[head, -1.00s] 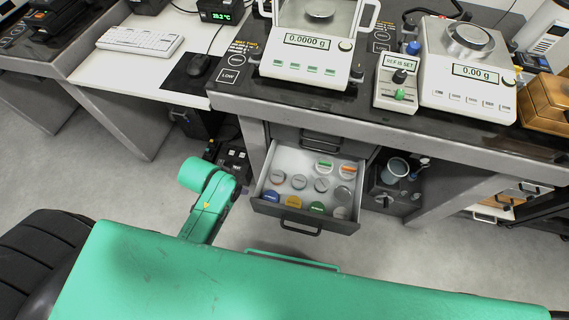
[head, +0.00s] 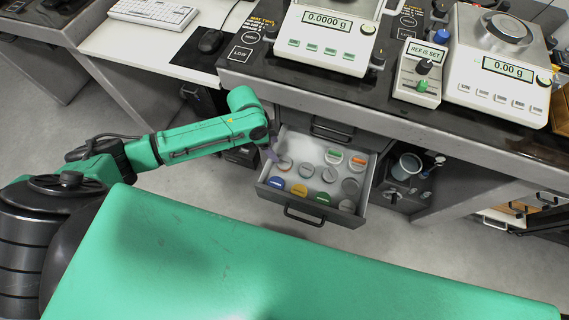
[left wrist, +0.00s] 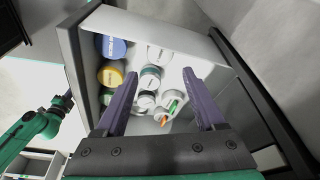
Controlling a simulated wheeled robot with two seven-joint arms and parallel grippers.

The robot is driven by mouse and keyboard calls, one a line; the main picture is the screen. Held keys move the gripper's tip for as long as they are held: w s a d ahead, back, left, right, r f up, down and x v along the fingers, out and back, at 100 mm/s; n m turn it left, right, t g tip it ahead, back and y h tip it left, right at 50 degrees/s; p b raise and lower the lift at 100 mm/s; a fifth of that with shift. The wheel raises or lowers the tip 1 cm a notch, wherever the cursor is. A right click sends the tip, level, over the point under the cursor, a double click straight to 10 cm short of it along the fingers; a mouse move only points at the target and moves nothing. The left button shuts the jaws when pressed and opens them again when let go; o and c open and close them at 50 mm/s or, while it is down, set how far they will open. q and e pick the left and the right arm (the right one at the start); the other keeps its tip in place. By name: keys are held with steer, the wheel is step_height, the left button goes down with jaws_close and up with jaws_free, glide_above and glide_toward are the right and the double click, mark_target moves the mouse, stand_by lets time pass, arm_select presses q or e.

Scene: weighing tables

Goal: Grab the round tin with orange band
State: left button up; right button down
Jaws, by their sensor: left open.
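The round tin with an orange band (head: 358,161) stands at the far right of the open drawer (head: 350,217), beside a tin with a green band (head: 333,156). In the left wrist view the orange-banded tin (left wrist: 162,120) shows low between my fingers, partly cut off by the gripper's body. My left gripper (head: 271,154) is at the drawer's left side, above the tins and apart from the orange-banded one. Its purple fingers (left wrist: 164,85) are spread and nothing is between them. My right gripper is not seen.
Several other tins share the drawer, including a blue one (head: 276,183), a yellow one (head: 299,190) and plain grey ones. The bench edge (head: 300,97) overhangs the drawer's back. A bin with a cup (head: 406,166) stands to the right.

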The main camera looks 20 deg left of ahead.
mark_target(284, 162)
arm_select(q)
steer(key=b+x, duration=0.3)
steer(key=x, duration=0.9)
steer(key=shift+w+d+f, duration=0.1)
steer(key=shift+f, duration=0.1)
steer(key=shift+r, duration=0.1)
steer(key=c, duration=1.1)
steer(key=shift+o, duration=0.2)
